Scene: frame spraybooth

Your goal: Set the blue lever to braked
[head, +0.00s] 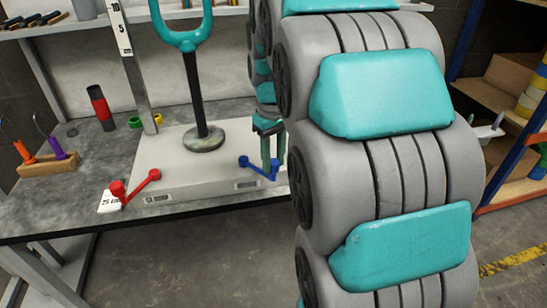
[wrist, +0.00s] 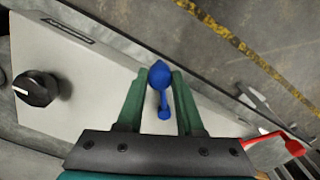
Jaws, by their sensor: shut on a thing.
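The blue lever (head: 258,168) sits at the right end of the front face of the pale box (head: 180,160) on the bench. It slopes down to the right in the head view. In the wrist view the blue lever (wrist: 161,80) lies between my two green fingers, its round knob at the fingertips. My gripper (wrist: 161,76) is shut on it; in the head view my gripper (head: 271,150) reaches down to the lever's right end, partly hiding it. A label (head: 247,184) below the lever is too small to read.
A red lever (head: 135,186) is on the same box's left end. A black knob (wrist: 36,88) shows in the wrist view. A teal-handled post (head: 197,100) stands on the box. Bottle (head: 100,107) and tool block (head: 48,164) stand left. Shelves (head: 515,110) are at right.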

